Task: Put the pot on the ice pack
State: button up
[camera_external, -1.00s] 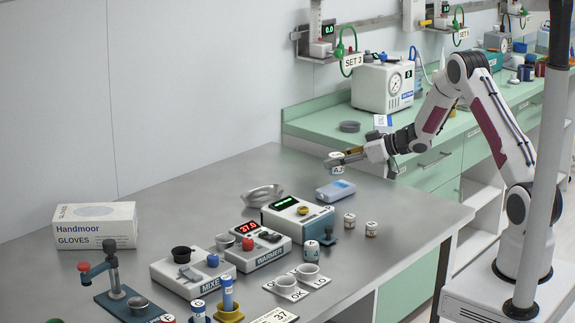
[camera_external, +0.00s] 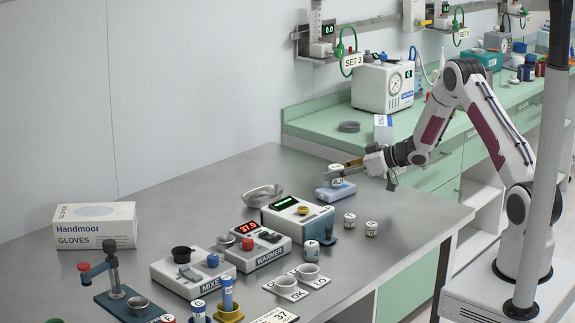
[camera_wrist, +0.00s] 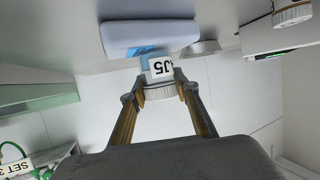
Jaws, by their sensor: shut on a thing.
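The pot (camera_external: 336,181) is a small jar with a white lid and a white marked label. My gripper (camera_external: 347,166) is shut on it. In the wrist view the lid of the pot (camera_wrist: 160,91) sits between the fingertips of my gripper (camera_wrist: 160,97), with the label beyond. The ice pack (camera_external: 324,193) is a pale blue block lying flat on the steel table, and it also shows in the wrist view (camera_wrist: 150,32). The pot is upright right over the ice pack. I cannot tell whether they touch.
Two more white-lidded pots (camera_external: 349,219) (camera_external: 371,228) stand in front of the ice pack. A metal dish (camera_external: 262,193) and the warmer (camera_external: 262,252) are to the left. The table (camera_external: 215,190) is clear behind the dish. The green counter (camera_external: 310,122) runs behind.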

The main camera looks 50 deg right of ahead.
jog(key=shift+f, duration=0.15)
jog(key=o, duration=1.1)
jog(key=shift+r, duration=0.2)
jog(key=v, duration=1.2)
jog(key=shift+w+d, duration=0.1)
